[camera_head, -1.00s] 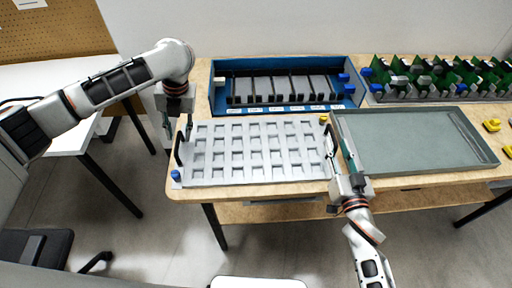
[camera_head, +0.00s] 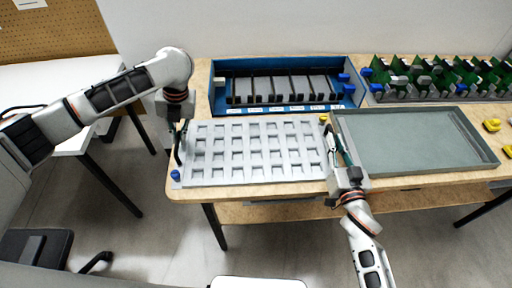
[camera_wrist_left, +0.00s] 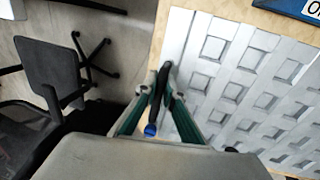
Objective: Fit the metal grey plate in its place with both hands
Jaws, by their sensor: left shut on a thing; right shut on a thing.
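The metal grey plate (camera_head: 254,151) has rows of square pockets and lies at the front left of the wooden table. It also shows in the left wrist view (camera_wrist_left: 236,70). My left gripper (camera_head: 180,140) is shut on the plate's black left handle (camera_head: 178,152); in the left wrist view its green fingers (camera_wrist_left: 157,105) close around the handle. My right gripper (camera_head: 335,150) is shut at the plate's right edge, on the right handle, which the fingers mostly hide. I cannot tell whether the plate is raised off the table.
A blue box (camera_head: 284,108) with dark slots stands behind the plate. A grey-green shallow tray (camera_head: 415,142) lies right of it. Green boards (camera_head: 440,75) stand at the back right. Yellow parts (camera_head: 492,125) lie at the far right.

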